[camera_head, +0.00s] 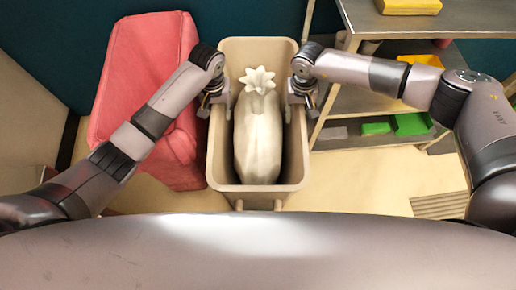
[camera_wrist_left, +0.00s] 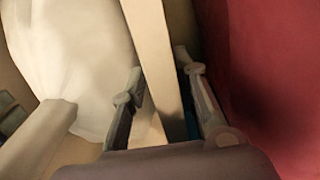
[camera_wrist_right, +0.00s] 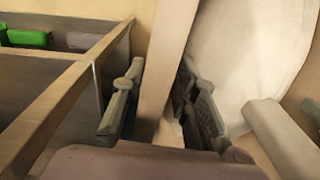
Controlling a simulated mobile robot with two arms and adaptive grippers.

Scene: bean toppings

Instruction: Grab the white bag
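The white bag (camera_head: 258,135) stands in a beige bin (camera_head: 222,172), with its gathered, ruffled top toward the far end. It also shows in the left wrist view (camera_wrist_left: 75,50) and the right wrist view (camera_wrist_right: 240,50). My left gripper (camera_head: 214,98) is at the bin's left rim; its fingers (camera_wrist_left: 160,65) are apart, with the rim (camera_wrist_left: 152,45) between them. My right gripper (camera_head: 304,92) is at the right rim; its fingers (camera_wrist_right: 162,65) are apart, with the rim (camera_wrist_right: 172,40) between them. Neither gripper holds the bag. Its lower part is hidden in the bin.
A red, bulky bin-like object (camera_head: 140,75) stands close on the left. A metal shelf unit (camera_head: 350,100) with green (camera_head: 410,124) and yellow (camera_head: 408,6) items is close on the right. Bare floor (camera_head: 370,180) shows at the lower right.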

